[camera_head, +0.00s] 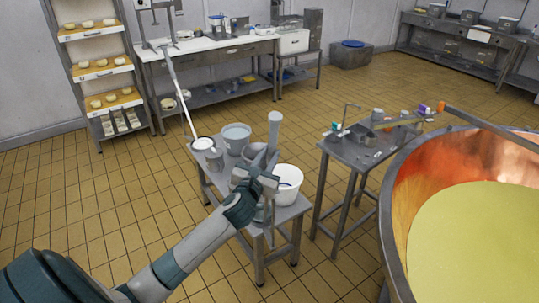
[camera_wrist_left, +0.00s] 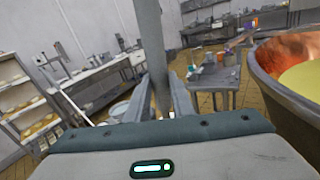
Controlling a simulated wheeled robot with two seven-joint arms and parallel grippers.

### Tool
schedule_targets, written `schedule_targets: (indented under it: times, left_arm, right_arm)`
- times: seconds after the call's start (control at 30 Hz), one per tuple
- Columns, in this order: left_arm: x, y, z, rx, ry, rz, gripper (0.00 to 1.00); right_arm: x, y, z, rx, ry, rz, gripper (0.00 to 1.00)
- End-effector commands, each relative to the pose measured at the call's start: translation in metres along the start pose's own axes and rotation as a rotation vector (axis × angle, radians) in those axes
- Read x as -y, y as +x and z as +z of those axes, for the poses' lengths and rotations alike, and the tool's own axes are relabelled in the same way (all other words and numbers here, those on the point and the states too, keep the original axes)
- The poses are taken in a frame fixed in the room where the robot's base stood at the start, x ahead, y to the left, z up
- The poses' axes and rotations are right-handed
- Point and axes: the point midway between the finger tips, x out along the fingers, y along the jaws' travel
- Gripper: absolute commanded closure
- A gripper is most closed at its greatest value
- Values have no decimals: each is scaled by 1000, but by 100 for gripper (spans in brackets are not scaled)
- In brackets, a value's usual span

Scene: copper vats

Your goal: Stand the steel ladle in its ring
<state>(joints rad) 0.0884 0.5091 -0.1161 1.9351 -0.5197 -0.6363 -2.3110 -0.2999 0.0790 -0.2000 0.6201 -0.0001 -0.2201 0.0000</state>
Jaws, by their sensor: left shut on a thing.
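In the left wrist view the handle (camera_wrist_left: 151,45) stands between the two fingers (camera_wrist_left: 170,104) and runs up out of the picture. A grey bowl-like shape (camera_head: 253,151) shows just behind the gripper; I cannot tell whether it belongs to the ladle. The lower end is largely hidden by the gripper. I cannot make out the ring with certainty. My right gripper is not in view.
A white bucket (camera_head: 288,186) stands close right of the gripper, a grey bucket (camera_head: 236,138) behind it. A long white-handled tool (camera_head: 179,92) leans at the left. A second steel table (camera_head: 357,155) with small items and the copper vat (camera_head: 402,190) are to the right.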

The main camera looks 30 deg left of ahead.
Motion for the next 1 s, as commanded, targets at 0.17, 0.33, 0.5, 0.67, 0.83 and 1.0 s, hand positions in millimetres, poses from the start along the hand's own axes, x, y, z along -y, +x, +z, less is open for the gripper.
schedule_targets:
  times: [0.17,0.33,0.5,0.67,0.83,1.0]
  left_arm:
    - [0,0,1,2,1,0,100]
    - [0,0,1,2,1,0,100]
    - [0,0,2,2,2,0,100]
    - [0,0,2,1,1,0,100]
    - [0,0,1,2,1,0,100]
    - [0,0,1,2,1,0,76]
  right_arm:
    - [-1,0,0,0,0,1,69]
    - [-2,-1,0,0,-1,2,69]
    - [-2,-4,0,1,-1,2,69]
    - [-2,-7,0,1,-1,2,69]
    - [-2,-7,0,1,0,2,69]
    - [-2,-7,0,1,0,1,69]
